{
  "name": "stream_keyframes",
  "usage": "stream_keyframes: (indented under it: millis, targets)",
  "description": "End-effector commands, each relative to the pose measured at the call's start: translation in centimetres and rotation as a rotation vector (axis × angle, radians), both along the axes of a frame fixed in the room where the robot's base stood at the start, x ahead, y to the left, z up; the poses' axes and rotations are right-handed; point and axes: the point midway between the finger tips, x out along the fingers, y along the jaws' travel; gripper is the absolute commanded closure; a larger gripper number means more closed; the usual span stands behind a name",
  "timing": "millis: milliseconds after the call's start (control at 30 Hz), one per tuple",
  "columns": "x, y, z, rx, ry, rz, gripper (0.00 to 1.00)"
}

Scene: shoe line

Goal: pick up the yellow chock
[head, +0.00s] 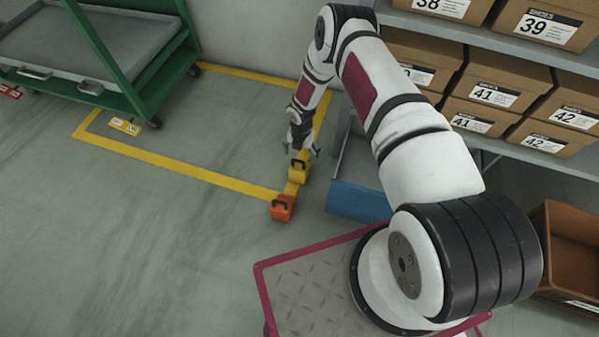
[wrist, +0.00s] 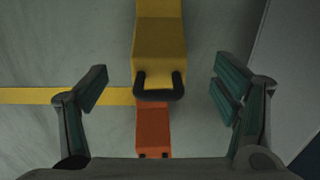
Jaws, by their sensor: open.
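The yellow chock (head: 299,172) stands on the floor by the corner of the yellow floor line. In the wrist view my gripper (wrist: 160,82) is open with a gap on both sides of the chock. I cannot tell how far the fingertips are above it.
An orange chock (head: 282,208) with a dark handle sits close in front of the yellow one; it shows in the wrist view too (wrist: 153,130). A blue panel (head: 358,201) and shelving with shoe boxes (head: 480,92) stand to the right. A green cart (head: 140,92) is at left.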

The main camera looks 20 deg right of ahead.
Motion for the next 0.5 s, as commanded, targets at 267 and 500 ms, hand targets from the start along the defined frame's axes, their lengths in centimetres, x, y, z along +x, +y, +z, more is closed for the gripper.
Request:
stream_keyframes:
  millis: [267, 500]
  targets:
    - [0.0, 0.0, -2.1, 0.000, 0.000, -0.001, 0.18]
    - [0.0, 0.2, -4.1, 0.000, 0.000, 0.000, 0.18]
